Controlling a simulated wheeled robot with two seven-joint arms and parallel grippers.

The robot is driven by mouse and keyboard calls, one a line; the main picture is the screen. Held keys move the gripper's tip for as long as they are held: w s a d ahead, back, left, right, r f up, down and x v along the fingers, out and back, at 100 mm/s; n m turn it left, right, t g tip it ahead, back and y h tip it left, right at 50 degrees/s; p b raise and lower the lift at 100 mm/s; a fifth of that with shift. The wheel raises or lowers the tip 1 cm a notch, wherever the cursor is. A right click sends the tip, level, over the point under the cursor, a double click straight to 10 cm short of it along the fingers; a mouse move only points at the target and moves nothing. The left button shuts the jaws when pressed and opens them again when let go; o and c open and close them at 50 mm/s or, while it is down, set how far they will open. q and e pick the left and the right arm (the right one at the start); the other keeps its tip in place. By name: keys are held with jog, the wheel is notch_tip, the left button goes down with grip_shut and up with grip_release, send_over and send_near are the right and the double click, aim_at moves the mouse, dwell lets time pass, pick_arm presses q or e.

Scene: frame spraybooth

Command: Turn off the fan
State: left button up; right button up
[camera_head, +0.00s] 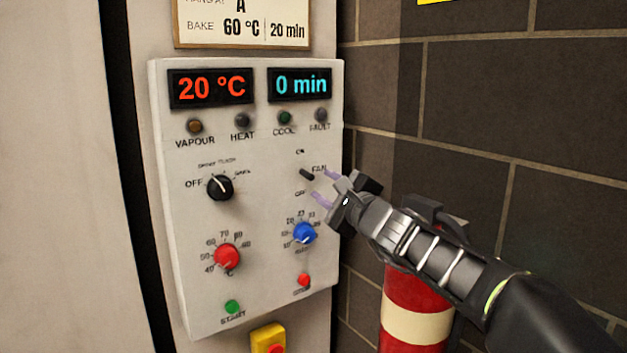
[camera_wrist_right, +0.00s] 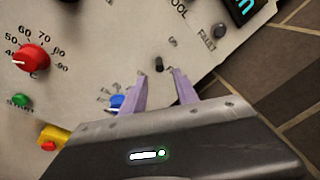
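The fan switch (camera_head: 307,174) is a small black toggle on the light control panel (camera_head: 180,270). Its label reads FAN, with ON above and OFF below. In the right wrist view the fan switch (camera_wrist_right: 159,64) stands just beyond the two fingertips, roughly in line with the gap between them. My right gripper (camera_head: 324,186) is open, its two purple fingers apart and pointing at the panel close to the switch. The right gripper (camera_wrist_right: 157,74) holds nothing; I cannot tell whether a finger touches the switch. My left gripper is not in view.
Near the fan switch are a blue knob (camera_head: 304,233), a red stop button (camera_head: 304,280), a black knob (camera_head: 219,187) and a red knob (camera_head: 227,257). The displays read 20 °C and 0 min. A red cylinder with a cream band (camera_head: 415,322) stands below my right arm.

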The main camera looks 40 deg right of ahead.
aim_at(313, 178)
jog(key=p+x, duration=0.1)
jog(key=x, duration=0.5)
jog(key=shift+w, duration=0.2)
jog(key=shift+c, duration=0.2)
grip_shut()
jog(key=shift+f, duration=0.1)
